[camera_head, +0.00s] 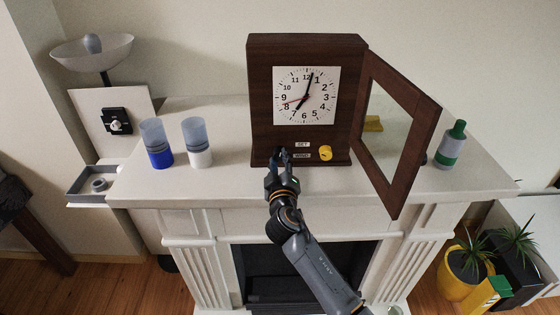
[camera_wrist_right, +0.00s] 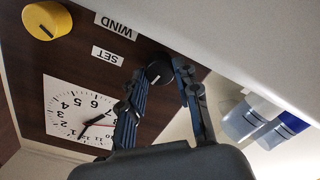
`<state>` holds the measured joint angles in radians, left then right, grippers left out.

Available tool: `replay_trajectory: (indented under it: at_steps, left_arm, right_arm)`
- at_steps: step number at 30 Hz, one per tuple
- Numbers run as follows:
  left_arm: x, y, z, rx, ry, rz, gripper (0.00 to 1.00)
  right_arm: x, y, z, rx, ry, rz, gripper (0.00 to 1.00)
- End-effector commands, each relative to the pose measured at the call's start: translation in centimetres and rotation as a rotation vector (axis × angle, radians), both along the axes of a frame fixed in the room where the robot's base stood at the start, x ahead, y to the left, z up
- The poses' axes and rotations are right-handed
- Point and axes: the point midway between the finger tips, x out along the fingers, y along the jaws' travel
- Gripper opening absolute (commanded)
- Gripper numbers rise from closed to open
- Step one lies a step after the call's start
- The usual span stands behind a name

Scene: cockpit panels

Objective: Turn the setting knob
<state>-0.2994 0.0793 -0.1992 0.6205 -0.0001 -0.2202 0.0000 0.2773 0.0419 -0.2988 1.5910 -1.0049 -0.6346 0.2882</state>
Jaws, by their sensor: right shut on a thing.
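The wooden clock (camera_head: 258,100) stands on the mantel with its glazed door (camera_head: 403,190) swung open to the right. Below the dial (camera_head: 306,95) are a SET label (camera_head: 302,144) and a WIND label (camera_head: 301,155). A yellow knob (camera_head: 325,152) is right of the labels; it also shows in the wrist view (camera_wrist_right: 46,20). A black knob (camera_wrist_right: 158,73) is on the other side of the labels, mostly hidden by my gripper in the head view. My right gripper (camera_head: 279,158) is shut on the black knob, with a finger on either side. My left gripper is not in view.
Blue (camera_head: 157,145) and white (camera_head: 197,145) tumblers stand on the mantel (camera_head: 225,180) left of the clock. A green-capped bottle (camera_head: 450,148) stands right of the open door. A scale (camera_head: 90,52) with a bowl is at far left. Potted plants (camera_head: 465,265) are at lower right.

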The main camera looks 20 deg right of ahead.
Motion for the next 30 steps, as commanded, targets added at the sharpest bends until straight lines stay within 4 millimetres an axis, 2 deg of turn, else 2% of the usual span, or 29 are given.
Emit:
replay_trajectory:
  at_steps: [12, 29, 30]
  left_arm:
    - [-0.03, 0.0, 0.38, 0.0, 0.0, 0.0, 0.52]
    - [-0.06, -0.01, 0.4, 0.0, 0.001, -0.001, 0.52]
    - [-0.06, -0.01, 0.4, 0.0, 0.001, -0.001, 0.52]
  right_arm:
    - [0.01, 0.04, -0.03, -0.177, 0.053, 0.0, 0.0]
    - [0.0, 0.05, -0.07, -0.201, 0.06, 0.0, 0.0]
    - [0.0, 0.04, -0.06, -0.201, 0.06, 0.0, 0.4]
